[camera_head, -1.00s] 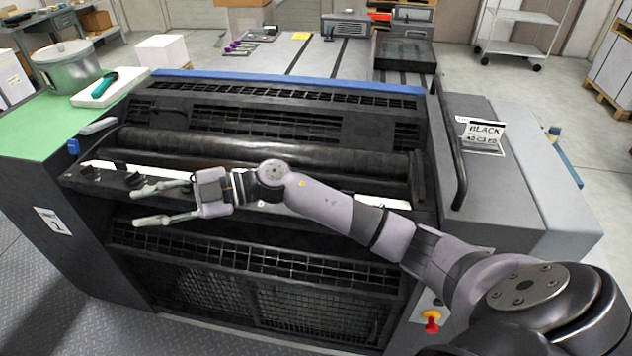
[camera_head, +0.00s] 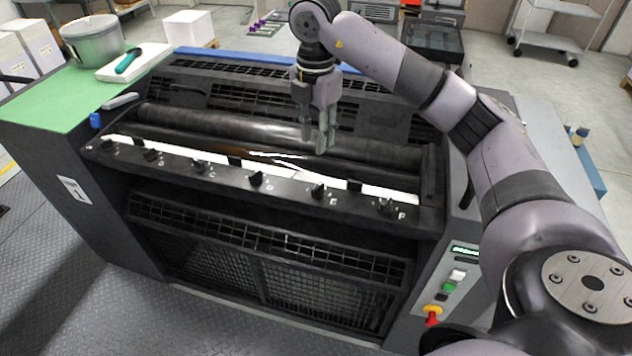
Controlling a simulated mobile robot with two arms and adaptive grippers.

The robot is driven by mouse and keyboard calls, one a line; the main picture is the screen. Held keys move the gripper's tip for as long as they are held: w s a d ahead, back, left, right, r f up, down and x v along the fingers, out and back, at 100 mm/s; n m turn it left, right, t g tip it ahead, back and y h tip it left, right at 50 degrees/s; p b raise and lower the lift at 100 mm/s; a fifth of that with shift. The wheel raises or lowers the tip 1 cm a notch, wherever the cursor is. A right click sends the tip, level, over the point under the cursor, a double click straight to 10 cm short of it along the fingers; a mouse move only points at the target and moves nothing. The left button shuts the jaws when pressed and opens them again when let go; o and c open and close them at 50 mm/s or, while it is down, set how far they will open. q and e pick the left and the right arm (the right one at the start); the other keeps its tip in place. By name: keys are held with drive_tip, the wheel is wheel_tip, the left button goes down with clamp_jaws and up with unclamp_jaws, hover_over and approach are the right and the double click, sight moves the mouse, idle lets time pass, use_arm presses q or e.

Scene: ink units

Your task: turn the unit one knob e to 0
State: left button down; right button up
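Unit one is the dark machine with a small white plate (camera_head: 73,190) on its left side. A row of black knobs runs along its front ledge, with small letters beside them. Knob e (camera_head: 318,191) is the second from the right, between knob d (camera_head: 256,179) and knob f (camera_head: 386,206). Its exact pointer angle is too small to read. My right gripper (camera_head: 322,146) points down above and behind knob e, in front of the dark roller, apart from the knob. My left gripper is out of view.
A green top (camera_head: 60,105) at the left carries a grey pot (camera_head: 92,40) and a white tray (camera_head: 135,62). A button panel with a red knob (camera_head: 432,318) is at the lower right. The space in front of the knob row is clear.

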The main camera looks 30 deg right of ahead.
sight(317, 186)
wheel_tip(317, 186, down, 14)
drive_tip(key=p, duration=0.3)
drive_tip(key=shift+s+d, duration=0.1)
drive_tip(key=shift+c, duration=0.5)
clamp_jaws()
